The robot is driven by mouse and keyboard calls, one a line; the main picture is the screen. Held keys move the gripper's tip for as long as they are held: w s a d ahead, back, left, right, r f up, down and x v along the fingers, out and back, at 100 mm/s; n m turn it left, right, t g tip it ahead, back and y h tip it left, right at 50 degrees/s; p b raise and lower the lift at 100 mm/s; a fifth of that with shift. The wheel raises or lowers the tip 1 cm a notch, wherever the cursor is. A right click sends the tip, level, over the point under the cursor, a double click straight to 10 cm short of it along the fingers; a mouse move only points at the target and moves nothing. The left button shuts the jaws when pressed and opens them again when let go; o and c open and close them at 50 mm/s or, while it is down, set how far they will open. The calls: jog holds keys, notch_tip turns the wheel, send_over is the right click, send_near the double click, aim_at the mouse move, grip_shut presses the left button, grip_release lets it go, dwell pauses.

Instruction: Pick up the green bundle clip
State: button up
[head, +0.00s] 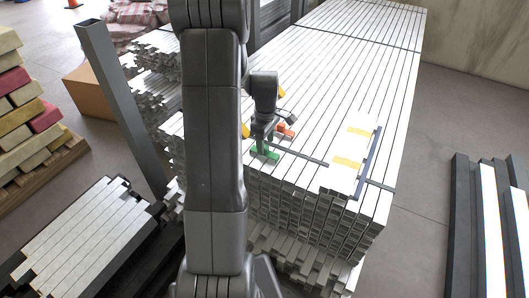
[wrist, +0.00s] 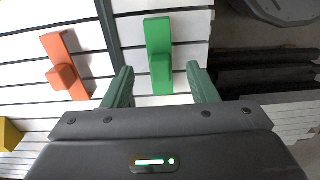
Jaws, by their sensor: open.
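The green bundle clip (wrist: 158,42) lies on the pale slats in the wrist view, a long flat bar with a raised block at its near end. In the head view the clip (head: 272,154) shows small and partly hidden at the near edge of the stack. My gripper (wrist: 161,78) is open, with one dark green finger on each side of the clip's near end. I see gaps between the clip and both fingers. In the head view my gripper (head: 262,148) is low over the stack at the clip; its height above the slats is hard to tell.
An orange clip (wrist: 66,68) lies left of the green one, and a yellow piece (wrist: 10,134) farther left. The slat stack (head: 345,75) carries a white panel with yellow strips (head: 352,145) and a dark bar to the right. A grey post (head: 110,80) stands at left.

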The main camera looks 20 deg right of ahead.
aim_at(266, 147)
notch_tip(266, 147, down, 3)
jog(key=shift+f, duration=0.1)
jog(key=c, duration=1.1)
